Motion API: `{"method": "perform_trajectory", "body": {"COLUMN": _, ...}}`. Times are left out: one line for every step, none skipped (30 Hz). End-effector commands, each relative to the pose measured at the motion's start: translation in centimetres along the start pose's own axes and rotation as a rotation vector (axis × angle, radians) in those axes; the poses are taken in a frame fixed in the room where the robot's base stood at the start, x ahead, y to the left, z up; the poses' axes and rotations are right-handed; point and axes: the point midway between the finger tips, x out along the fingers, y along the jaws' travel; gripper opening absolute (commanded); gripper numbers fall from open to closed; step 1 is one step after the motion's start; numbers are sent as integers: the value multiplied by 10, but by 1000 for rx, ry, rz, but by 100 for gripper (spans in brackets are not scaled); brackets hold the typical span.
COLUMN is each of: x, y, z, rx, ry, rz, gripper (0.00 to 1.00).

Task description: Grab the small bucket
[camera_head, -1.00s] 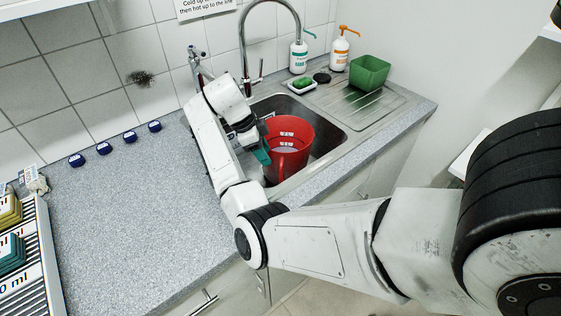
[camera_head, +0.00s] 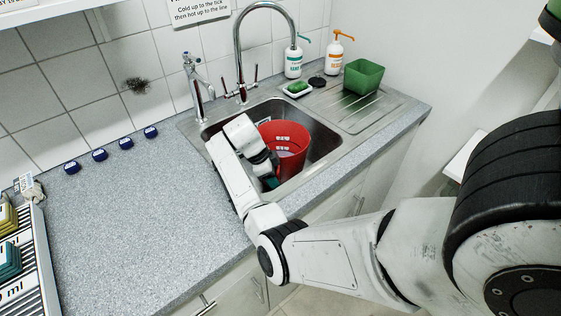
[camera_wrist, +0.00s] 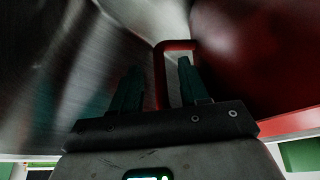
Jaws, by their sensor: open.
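A red bucket (camera_head: 293,160) with pale markings inside stands in the metal sink. My gripper (camera_head: 272,183) is down in the sink at the bucket's near left side, partly hidden by my own wrist. In the wrist view the bucket's dark red wall (camera_wrist: 270,50) fills the upper right. Its squared red handle (camera_wrist: 160,75) sticks out from the wall. My gripper (camera_wrist: 157,82) is open, with its two dark teal fingers on either side of the handle's upright bar. I cannot tell whether either finger touches it.
The sink rim (camera_head: 335,158) surrounds the bucket and my gripper closely. A tall tap (camera_head: 238,50) and a smaller tap (camera_head: 194,85) stand behind. A green tub (camera_head: 363,77), a soap dish (camera_head: 296,88) and two pump bottles are at the back right. The left worktop (camera_head: 130,210) is mostly clear.

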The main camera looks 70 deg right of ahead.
Motion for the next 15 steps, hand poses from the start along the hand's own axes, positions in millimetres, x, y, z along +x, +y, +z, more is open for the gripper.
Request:
{"method": "perform_trajectory", "body": {"x": 0, "y": 0, "z": 0, "rx": 0, "ry": 0, "rz": 0, "gripper": 44}}
{"method": "perform_trajectory", "body": {"x": 0, "y": 0, "z": 0, "rx": 0, "ry": 0, "rz": 0, "gripper": 44}}
{"method": "perform_trajectory", "body": {"x": 0, "y": 0, "z": 0, "rx": 0, "ry": 0, "rz": 0, "gripper": 44}}
{"method": "perform_trajectory", "body": {"x": 0, "y": 0, "z": 0, "rx": 0, "ry": 0, "rz": 0, "gripper": 44}}
{"method": "perform_trajectory", "body": {"x": 0, "y": 0, "z": 0, "rx": 0, "ry": 0, "rz": 0, "gripper": 42}}
{"method": "perform_trajectory", "body": {"x": 0, "y": 0, "z": 0, "rx": 0, "ry": 0, "rz": 0, "gripper": 38}}
{"method": "perform_trajectory", "body": {"x": 0, "y": 0, "z": 0, "rx": 0, "ry": 0, "rz": 0, "gripper": 35}}
{"method": "perform_trajectory", "body": {"x": 0, "y": 0, "z": 0, "rx": 0, "ry": 0, "rz": 0, "gripper": 32}}
{"method": "perform_trajectory", "body": {"x": 0, "y": 0, "z": 0, "rx": 0, "ry": 0, "rz": 0, "gripper": 28}}
{"method": "perform_trajectory", "body": {"x": 0, "y": 0, "z": 0, "rx": 0, "ry": 0, "rz": 0, "gripper": 25}}
{"method": "perform_trajectory", "body": {"x": 0, "y": 0, "z": 0, "rx": 0, "ry": 0, "rz": 0, "gripper": 22}}
{"method": "perform_trajectory", "body": {"x": 0, "y": 0, "z": 0, "rx": 0, "ry": 0, "rz": 0, "gripper": 19}}
{"method": "perform_trajectory", "body": {"x": 0, "y": 0, "z": 0, "rx": 0, "ry": 0, "rz": 0, "gripper": 16}}
{"method": "perform_trajectory", "body": {"x": 0, "y": 0, "z": 0, "rx": 0, "ry": 0, "rz": 0, "gripper": 13}}
{"method": "perform_trajectory", "body": {"x": 0, "y": 0, "z": 0, "rx": 0, "ry": 0, "rz": 0, "gripper": 9}}
